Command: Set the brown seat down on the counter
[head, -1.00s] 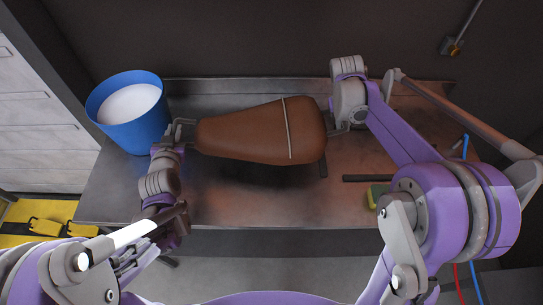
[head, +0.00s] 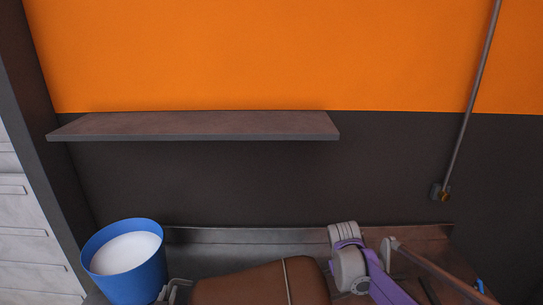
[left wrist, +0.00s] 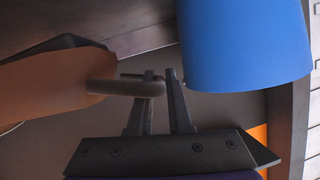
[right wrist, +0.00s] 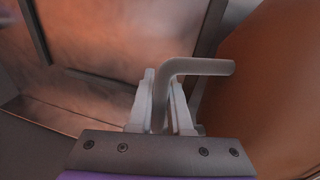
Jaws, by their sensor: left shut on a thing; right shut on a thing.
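The brown seat (head: 255,285) shows at the bottom of the head view, cut off by the lower edge, above the counter (head: 205,251). A pale band crosses it. My left gripper (left wrist: 160,80) is shut on a grey handle at the seat's narrow end; the seat (left wrist: 45,88) is at the left in the left wrist view. My right gripper (right wrist: 162,88) is shut on a bent grey handle (right wrist: 205,66) beside the seat (right wrist: 275,90) at its wide end. The seat's underside is hidden, so I cannot tell whether it touches the counter.
A blue bucket (head: 140,276) with white contents stands left of the seat, close to my left gripper. A shelf (head: 200,124) is on the wall above. A pipe (head: 472,95) runs down the wall at the right. Pale drawers (head: 35,235) stand at the far left.

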